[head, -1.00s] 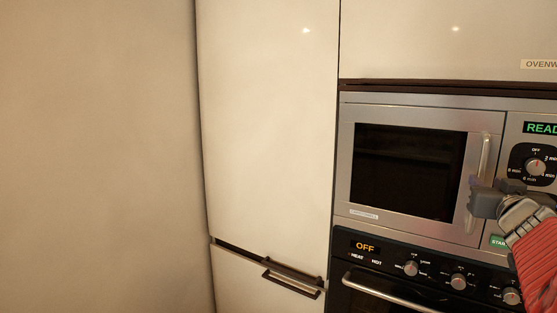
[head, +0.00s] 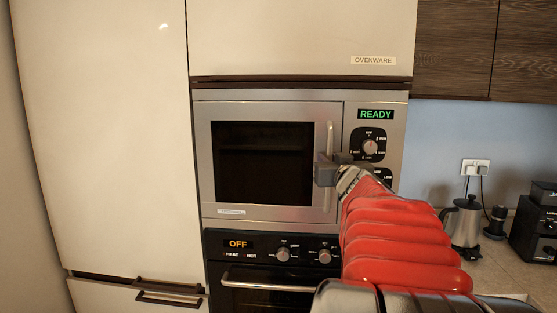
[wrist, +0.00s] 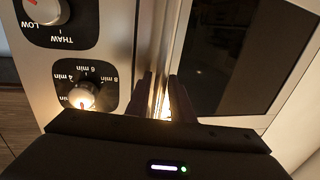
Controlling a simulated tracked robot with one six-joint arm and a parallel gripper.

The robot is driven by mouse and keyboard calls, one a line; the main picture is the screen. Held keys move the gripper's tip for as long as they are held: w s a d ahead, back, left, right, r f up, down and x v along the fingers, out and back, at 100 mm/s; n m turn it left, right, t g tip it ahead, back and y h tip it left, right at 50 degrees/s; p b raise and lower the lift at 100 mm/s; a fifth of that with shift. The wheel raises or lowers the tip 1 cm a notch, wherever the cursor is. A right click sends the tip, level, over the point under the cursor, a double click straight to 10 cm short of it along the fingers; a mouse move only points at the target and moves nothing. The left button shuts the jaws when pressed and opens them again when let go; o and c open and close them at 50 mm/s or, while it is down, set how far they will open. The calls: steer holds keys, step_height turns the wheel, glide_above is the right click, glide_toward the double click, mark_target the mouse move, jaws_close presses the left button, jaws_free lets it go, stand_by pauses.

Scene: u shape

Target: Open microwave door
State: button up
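The microwave (head: 270,108) is built into the cabinet wall, with a dark window in a silver door (head: 206,165). The door looks closed. Its upright bar handle (head: 330,135) is at the door's right edge. My gripper (head: 322,170) is at the lower part of the handle and hides it there. In the wrist view, the two dark fingers of my gripper (wrist: 162,98) stand on either side of a bright strip at the handle (wrist: 171,55). I cannot tell whether they touch the handle. The dark window (wrist: 225,55) is on the right there.
The control panel (head: 393,120) with a READY display and dials is right of the door. An oven (head: 225,250) reading OFF sits below. A tall white cabinet (head: 110,140) stands left. A kettle (head: 465,220) stands on the counter at right.

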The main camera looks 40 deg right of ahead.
jaws_close()
